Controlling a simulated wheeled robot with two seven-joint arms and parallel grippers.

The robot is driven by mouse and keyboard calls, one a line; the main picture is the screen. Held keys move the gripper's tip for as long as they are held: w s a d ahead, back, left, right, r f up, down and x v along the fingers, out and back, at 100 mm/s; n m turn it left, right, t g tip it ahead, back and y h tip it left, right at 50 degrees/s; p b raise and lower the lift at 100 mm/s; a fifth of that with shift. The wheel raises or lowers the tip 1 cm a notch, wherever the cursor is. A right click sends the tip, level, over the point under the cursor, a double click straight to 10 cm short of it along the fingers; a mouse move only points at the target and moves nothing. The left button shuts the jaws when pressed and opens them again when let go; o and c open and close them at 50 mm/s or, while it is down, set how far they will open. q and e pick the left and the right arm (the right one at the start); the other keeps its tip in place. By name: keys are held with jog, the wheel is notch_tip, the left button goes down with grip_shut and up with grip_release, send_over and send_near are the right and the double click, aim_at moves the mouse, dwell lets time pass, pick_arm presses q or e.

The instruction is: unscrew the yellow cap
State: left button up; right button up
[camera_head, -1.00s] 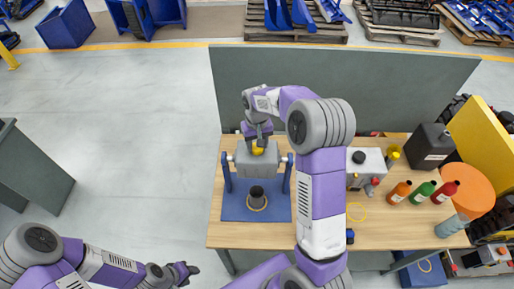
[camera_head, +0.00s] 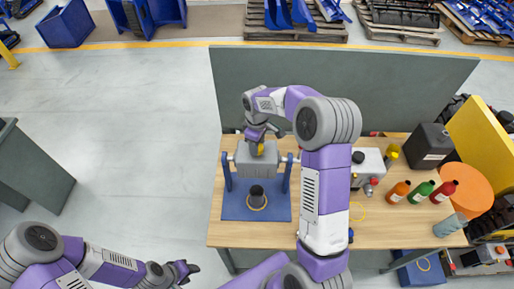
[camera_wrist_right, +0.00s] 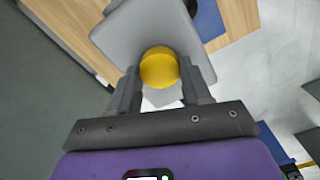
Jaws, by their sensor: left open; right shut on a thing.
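The yellow cap (camera_wrist_right: 159,68) is on top of a grey box-shaped unit (camera_head: 257,168), which sits between two blue posts on a blue base (camera_head: 234,211). In the head view a small part of the cap (camera_head: 260,149) shows below the gripper. My right gripper (camera_wrist_right: 160,84) is shut on the yellow cap, with one finger on each side of it in the wrist view. My left gripper (camera_head: 187,270) is open and empty, low at the left, away from the bench.
On the wooden bench (camera_head: 280,235) a dark cup-like piece (camera_head: 257,196) stands in a yellow ring on the blue base. Orange, green (camera_head: 421,192) and red bottles, a black canister (camera_head: 428,146) and a yellow-topped bottle stand at the right. A grey panel (camera_head: 400,88) rises behind.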

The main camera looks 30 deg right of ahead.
jog(key=n+p, duration=0.1)
jog(key=n, duration=0.3)
jog(key=shift+n, duration=0.4)
jog(key=n+p, duration=0.1)
jog(key=n, duration=0.4)
jog(key=shift+p, duration=0.3)
jog(key=o, duration=0.9)
jog(key=shift+o, duration=0.2)
